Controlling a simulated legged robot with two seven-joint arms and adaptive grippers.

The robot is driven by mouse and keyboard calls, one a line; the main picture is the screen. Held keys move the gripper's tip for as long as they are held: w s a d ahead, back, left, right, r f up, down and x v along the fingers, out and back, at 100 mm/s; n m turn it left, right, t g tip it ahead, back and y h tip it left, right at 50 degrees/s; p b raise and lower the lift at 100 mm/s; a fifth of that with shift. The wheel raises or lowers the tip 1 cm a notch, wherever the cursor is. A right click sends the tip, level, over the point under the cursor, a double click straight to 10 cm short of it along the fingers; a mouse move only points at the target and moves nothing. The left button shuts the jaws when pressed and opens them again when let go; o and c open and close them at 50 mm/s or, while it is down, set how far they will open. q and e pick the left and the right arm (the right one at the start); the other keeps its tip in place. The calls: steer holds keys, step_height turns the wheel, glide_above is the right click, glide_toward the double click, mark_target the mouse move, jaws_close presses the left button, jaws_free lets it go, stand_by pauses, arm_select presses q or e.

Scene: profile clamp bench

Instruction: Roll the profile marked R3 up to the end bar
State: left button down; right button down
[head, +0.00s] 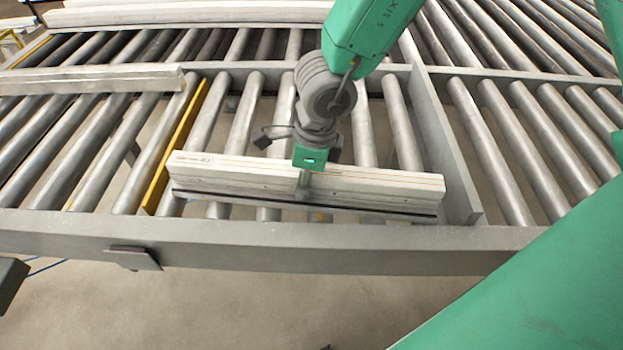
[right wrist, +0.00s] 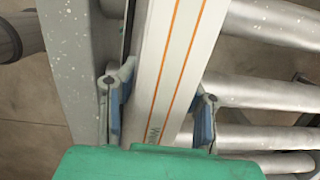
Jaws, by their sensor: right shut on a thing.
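A pale profile (head: 385,184) with thin orange lines lies across the rollers near the front rail. A small label shows near its left end, too small to read, so I cannot confirm it is R3. My right gripper (head: 305,178) is shut on this profile near its middle, from above. In the right wrist view its blue-padded fingers (right wrist: 160,112) stand on both sides of the profile (right wrist: 184,45). A grey crosswise bar (head: 437,135), apparently the end bar, stands close to the profile's right end; I cannot tell whether they touch. My left gripper is not in view.
The grey front rail (head: 270,240) runs along the near edge. A yellow strip (head: 181,140) lies between rollers to the left. Another pale profile (head: 90,80) lies farther left, and more profiles (head: 190,14) lie at the back. Rollers (head: 505,150) right of the bar are bare.

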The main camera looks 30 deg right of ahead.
mark_target(330, 184)
steer(key=shift+a+f, duration=0.2)
steer(key=shift+a, duration=0.1)
steer(key=shift+s+d+n+p, duration=0.25)
steer(key=shift+d+n+p, duration=0.15)
steer(key=shift+p, duration=0.05)
steer(key=shift+a, duration=0.2)
stand_by(0.4)
steer(key=shift+s+d, duration=0.4)
steer(key=shift+d, duration=0.25)
steer(key=shift+s+d, duration=0.35)
steer(key=shift+d, duration=0.35)
steer(key=shift+s+d, duration=0.4)
steer(key=shift+d, duration=0.25)
steer(key=c, duration=1)
jaws_free()
steer(key=shift+d, duration=0.1)
steer(key=shift+w, duration=0.1)
